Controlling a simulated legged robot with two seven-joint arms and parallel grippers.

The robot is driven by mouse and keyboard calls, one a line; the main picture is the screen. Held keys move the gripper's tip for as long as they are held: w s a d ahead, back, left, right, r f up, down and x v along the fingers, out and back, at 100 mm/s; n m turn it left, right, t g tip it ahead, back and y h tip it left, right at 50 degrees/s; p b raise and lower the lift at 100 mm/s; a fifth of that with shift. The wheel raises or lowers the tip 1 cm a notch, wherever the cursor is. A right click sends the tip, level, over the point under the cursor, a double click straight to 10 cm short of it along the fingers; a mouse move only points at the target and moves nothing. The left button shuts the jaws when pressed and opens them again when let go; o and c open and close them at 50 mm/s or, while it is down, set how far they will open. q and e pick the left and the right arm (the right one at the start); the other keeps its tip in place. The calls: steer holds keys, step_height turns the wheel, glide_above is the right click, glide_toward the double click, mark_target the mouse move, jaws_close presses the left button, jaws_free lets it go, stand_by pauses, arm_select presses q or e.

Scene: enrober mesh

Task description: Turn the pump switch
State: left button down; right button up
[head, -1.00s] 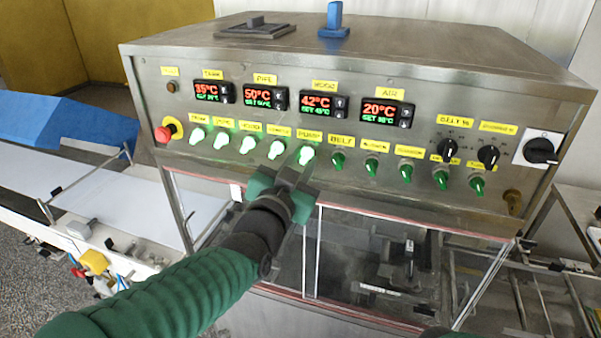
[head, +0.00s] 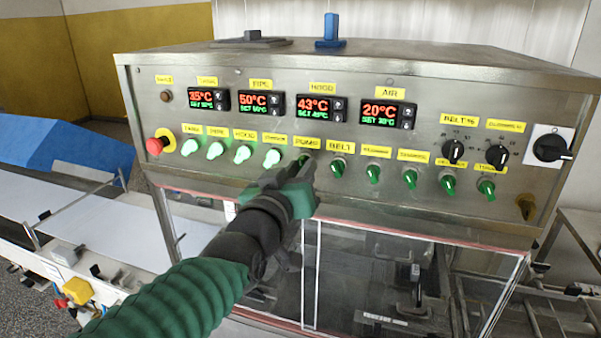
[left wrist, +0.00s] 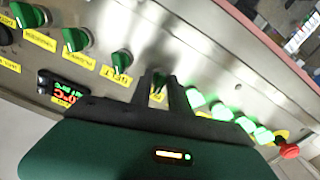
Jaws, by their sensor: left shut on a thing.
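The pump switch (head: 303,161) is a green knob below the yellow PUMP label on the steel control panel (head: 450,100). My left gripper (head: 301,170) is at it and shut on it, partly covering it in the head view. In the left wrist view the pump switch (left wrist: 158,84) sits between the two fingers of my left gripper (left wrist: 163,80) and looks dark green, unlit. My right gripper is not in view.
Several lit switches (head: 242,154) stand left of the pump switch. The unlit belt switch (head: 337,165) is close on its right, with more green knobs beyond. A red emergency button (head: 155,146) is at far left. Glass panels (head: 400,260) lie below.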

arm_select(q)
steer(key=shift+a+r, duration=0.1)
steer(key=shift+r, duration=0.35)
stand_by(0.5)
steer(key=c, duration=1.5)
jaws_free()
steer(key=shift+f, duration=0.25)
steer(key=shift+f, duration=0.15)
